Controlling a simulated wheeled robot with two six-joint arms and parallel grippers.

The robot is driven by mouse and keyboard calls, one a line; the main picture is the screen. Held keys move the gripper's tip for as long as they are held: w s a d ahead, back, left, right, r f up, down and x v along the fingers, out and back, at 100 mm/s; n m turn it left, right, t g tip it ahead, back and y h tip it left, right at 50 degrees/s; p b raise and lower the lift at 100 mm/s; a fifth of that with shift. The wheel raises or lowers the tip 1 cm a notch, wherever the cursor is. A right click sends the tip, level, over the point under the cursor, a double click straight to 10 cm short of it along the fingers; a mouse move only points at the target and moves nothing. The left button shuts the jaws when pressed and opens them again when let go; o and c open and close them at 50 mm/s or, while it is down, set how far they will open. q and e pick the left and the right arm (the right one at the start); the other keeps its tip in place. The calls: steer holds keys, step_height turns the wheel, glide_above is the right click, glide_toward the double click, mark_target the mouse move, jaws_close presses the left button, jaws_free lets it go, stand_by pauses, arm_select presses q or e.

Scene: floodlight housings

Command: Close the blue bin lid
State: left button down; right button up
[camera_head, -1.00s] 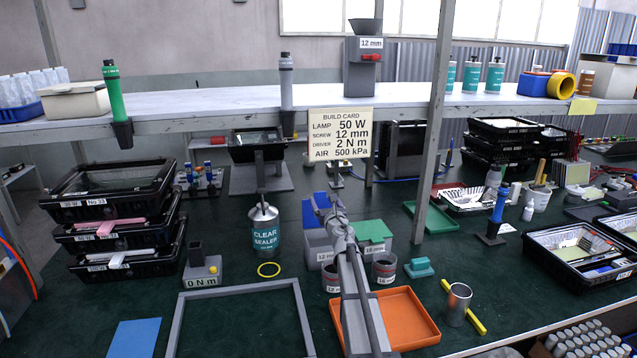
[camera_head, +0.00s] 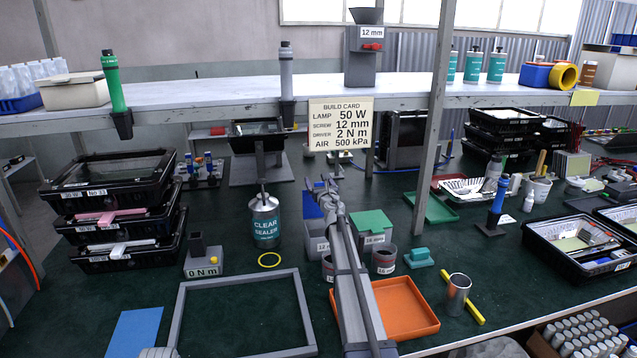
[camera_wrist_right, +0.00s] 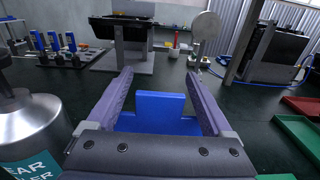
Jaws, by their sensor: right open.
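The blue lid (camera_head: 312,206) belongs to the grey bin (camera_head: 316,240) labelled 12 mm, left of the bin with the flat green lid (camera_head: 371,221). The blue lid looks raised at the back of its bin, partly hidden by my right arm. My right gripper (camera_head: 329,188) is over the bin, pointing away from me. In the right wrist view my right gripper (camera_wrist_right: 159,82) is open, with an upright blue panel of the lid (camera_wrist_right: 160,104) between and below its fingers. I cannot tell whether a finger touches it.
A clear sealer can (camera_head: 265,222) stands left of the bin. Two small cups, one of them here (camera_head: 384,262), stand in front of the bins, by the orange tray (camera_head: 405,308). A build card (camera_head: 340,124) hangs above. A grey frame (camera_head: 245,274) lies at front left.

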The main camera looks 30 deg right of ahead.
steer(key=shift+c, duration=0.2)
jaws_close()
stand_by(0.5)
